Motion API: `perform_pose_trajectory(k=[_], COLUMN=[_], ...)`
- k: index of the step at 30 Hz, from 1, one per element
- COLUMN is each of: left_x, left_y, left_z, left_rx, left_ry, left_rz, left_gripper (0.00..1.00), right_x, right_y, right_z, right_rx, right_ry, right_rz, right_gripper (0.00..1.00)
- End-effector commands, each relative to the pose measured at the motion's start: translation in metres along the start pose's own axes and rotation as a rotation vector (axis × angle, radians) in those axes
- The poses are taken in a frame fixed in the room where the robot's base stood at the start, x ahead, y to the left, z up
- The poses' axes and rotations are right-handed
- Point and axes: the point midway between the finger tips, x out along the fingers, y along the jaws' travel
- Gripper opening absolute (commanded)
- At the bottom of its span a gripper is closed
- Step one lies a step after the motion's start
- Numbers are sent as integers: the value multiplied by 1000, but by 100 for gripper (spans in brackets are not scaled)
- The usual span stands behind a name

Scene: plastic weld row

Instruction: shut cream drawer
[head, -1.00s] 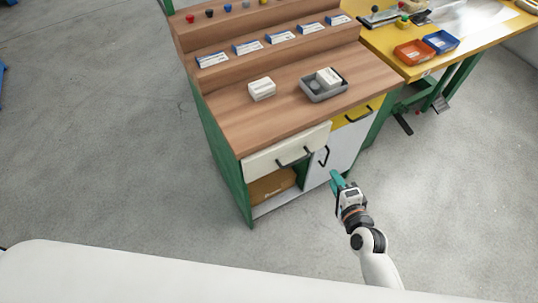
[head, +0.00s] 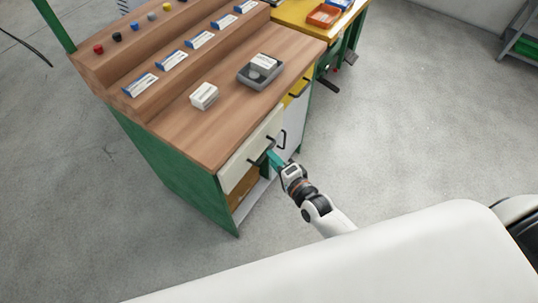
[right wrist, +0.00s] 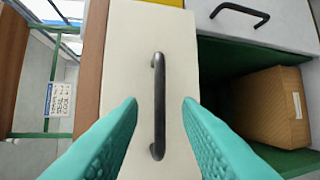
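The cream drawer (head: 237,172) is at the top left of the workbench front, under the wooden top. How far it stands out from the cabinet is hard to tell. Its dark bar handle (head: 256,161) shows upright in the middle of the right wrist view (right wrist: 158,105). My right gripper (head: 271,155) is at the drawer front. In the right wrist view its teal fingers (right wrist: 160,108) are open, one on each side of the handle, with gaps to it. My left gripper is not in view.
Below the drawer is an open compartment with a cardboard box (right wrist: 262,105). A yellow drawer (head: 297,92) and a grey door with a handle (right wrist: 240,14) are beside it. A white box (head: 204,96) and a grey tray (head: 245,78) sit on top. Floor to the right is clear.

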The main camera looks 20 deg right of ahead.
Motion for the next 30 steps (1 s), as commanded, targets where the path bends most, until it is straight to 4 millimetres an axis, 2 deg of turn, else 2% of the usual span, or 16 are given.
perform_pose_trajectory(k=[1,6,17,23,30], left_x=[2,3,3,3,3], left_y=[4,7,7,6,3], left_z=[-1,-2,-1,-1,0], left_rx=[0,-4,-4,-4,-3], left_ry=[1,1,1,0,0], left_rz=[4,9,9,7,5], left_gripper=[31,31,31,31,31], right_x=[9,26,30,30,30], right_y=[0,0,0,0,0], right_z=[0,0,0,0,0], right_rx=[-1,-2,-1,-1,-1], right_ry=[0,-1,0,0,0], right_rz=[2,1,-1,-1,-1], right_gripper=[31,31,31,0,0])
